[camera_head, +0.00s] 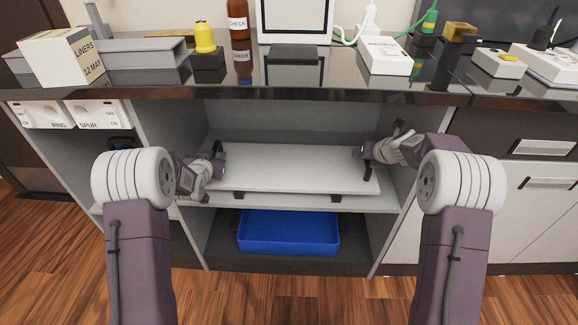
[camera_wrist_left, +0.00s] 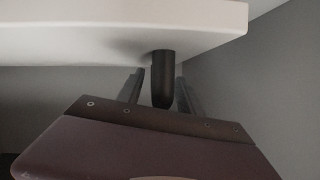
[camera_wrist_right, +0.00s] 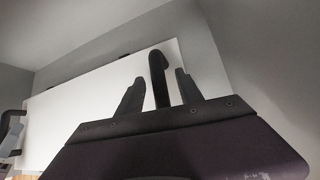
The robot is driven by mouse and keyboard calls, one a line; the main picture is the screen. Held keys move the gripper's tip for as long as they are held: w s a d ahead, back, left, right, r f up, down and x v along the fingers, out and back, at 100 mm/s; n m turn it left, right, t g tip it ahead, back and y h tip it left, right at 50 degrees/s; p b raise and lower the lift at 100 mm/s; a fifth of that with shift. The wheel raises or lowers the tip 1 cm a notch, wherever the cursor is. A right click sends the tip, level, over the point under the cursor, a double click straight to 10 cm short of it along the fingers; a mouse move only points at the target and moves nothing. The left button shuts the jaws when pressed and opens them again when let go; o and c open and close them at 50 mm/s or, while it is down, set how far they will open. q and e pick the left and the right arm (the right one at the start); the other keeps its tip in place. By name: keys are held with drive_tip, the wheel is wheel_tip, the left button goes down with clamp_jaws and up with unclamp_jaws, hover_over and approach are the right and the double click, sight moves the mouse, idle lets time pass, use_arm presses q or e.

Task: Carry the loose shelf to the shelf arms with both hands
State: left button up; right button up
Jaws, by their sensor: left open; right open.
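The loose shelf (camera_head: 290,168) is a white board inside the open cabinet bay, with a dark handle at each end. It also shows in the left wrist view (camera_wrist_left: 90,35) and right wrist view (camera_wrist_right: 80,110). My left gripper (camera_head: 217,163) is at its left end, open, with the dark handle (camera_wrist_left: 163,75) between its fingers. My right gripper (camera_head: 366,155) is at its right end, open, with the other handle (camera_wrist_right: 157,80) between its fingers. Two dark tabs (camera_head: 238,196) show under the board's front edge; I cannot tell whether these are the shelf arms.
A fixed pale shelf (camera_head: 300,202) lies below the board, and a blue tray (camera_head: 288,232) sits beneath it. Cabinet side walls (camera_head: 168,150) stand close outside both grippers. The dark countertop (camera_head: 230,88) overhangs the bay and carries bottles, boxes and devices.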

use_arm(q)
drive_tip(key=shift+c, duration=0.3)
use_arm(e)
drive_tip(key=shift+c, duration=0.3)
use_arm(q)
clamp_jaws()
use_arm(e)
clamp_jaws()
idle(0.4)
